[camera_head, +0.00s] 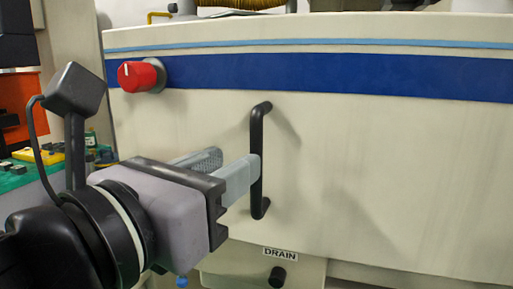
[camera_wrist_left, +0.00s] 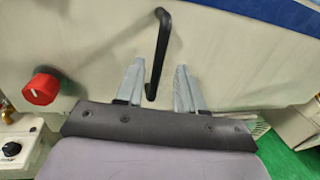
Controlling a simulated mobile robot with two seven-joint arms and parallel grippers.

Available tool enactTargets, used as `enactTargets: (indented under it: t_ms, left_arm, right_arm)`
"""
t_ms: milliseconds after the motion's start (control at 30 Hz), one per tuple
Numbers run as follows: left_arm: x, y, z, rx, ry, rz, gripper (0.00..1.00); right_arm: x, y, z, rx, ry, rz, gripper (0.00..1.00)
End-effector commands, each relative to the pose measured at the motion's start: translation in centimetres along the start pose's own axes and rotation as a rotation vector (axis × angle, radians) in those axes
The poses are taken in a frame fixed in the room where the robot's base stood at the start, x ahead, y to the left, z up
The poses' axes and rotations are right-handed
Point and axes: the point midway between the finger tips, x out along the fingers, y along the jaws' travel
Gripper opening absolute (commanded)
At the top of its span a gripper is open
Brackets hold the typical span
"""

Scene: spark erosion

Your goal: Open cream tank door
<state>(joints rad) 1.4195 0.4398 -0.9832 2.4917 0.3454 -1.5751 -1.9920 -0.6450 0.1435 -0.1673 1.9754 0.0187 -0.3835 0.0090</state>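The cream tank door (camera_head: 370,170) fills most of the head view, with a dark blue band and a thin light blue stripe along its top. It also shows in the left wrist view (camera_wrist_left: 90,40). A black bar handle (camera_head: 257,130) stands upright on it. My left gripper (camera_head: 236,160) is at the handle, with one finger overlapping the bar in the head view. In the left wrist view the fingers are apart, with the handle (camera_wrist_left: 156,60) between them and gaps showing beside it. I cannot tell whether either finger touches it. My right gripper is not in view.
A red knob (camera_head: 141,75) sticks out from the door's upper left. Below the door are a DRAIN label (camera_head: 281,253) and a black knob (camera_head: 277,277). A green surface with small items (camera_head: 20,175) lies at the left.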

Motion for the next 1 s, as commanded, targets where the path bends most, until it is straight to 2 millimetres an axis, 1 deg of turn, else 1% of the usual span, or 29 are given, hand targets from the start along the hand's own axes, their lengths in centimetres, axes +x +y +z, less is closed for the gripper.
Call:
enactTargets:
  t_ms: [267,433,467,533,600,733,867,1000]
  left_arm:
    - [1.3,0.1,0.6,-0.004,0.005,0.002,0.38]
    - [2.2,0.0,0.5,-0.003,0.006,0.001,0.38]
    - [2.4,0.0,0.5,-0.003,0.005,0.001,0.38]
    - [3.5,0.0,0.0,-0.004,0.004,0.002,0.38]
    - [4.5,0.1,0.0,-0.004,0.003,0.003,0.38]
    - [5.9,0.0,0.0,-0.004,0.002,0.001,0.38]
    - [6.8,0.0,0.0,-0.003,0.002,0.001,0.38]
    - [7.1,0.0,0.0,-0.002,0.000,-0.001,0.38]
  right_arm:
    - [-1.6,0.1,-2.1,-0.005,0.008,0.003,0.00]
    - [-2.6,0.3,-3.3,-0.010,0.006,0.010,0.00]
    - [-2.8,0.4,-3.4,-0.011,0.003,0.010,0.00]
    - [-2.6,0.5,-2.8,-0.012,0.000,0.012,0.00]
    - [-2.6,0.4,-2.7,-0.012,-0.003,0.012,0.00]
    - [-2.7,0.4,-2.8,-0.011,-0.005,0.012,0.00]
    - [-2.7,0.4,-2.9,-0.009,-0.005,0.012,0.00]
    - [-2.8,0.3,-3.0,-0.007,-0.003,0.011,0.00]
